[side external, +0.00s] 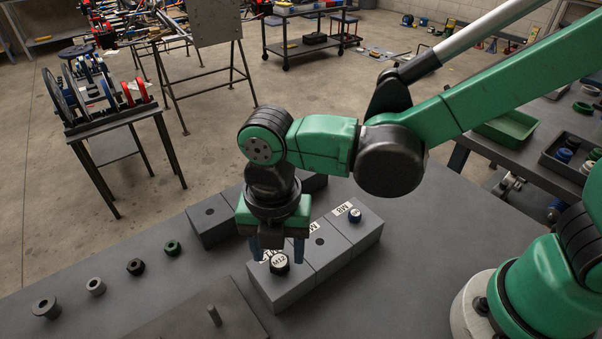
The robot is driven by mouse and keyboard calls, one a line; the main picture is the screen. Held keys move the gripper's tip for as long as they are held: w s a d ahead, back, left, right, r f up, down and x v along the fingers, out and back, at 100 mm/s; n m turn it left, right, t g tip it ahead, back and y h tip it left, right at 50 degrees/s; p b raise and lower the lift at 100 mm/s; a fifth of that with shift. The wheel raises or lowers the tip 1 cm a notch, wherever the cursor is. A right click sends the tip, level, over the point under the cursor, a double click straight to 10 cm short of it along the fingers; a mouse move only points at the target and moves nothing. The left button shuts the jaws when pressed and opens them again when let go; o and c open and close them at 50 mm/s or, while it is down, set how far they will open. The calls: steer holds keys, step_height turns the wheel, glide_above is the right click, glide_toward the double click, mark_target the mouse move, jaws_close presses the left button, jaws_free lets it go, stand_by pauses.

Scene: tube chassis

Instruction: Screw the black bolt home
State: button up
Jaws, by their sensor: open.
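My gripper (277,256) points down over that end of the block. Its fingers are open, one to each side of the bolt head in this view. I cannot tell whether either finger touches the head.
Another grey block (208,222) lies behind. A green nut (172,248), black nut (135,267) and grey rings (46,308) lie left.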

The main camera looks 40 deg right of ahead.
steer(key=n, duration=1.4)
steer(key=shift+f, duration=0.1)
steer(key=shift+f, duration=0.9)
jaws_close()
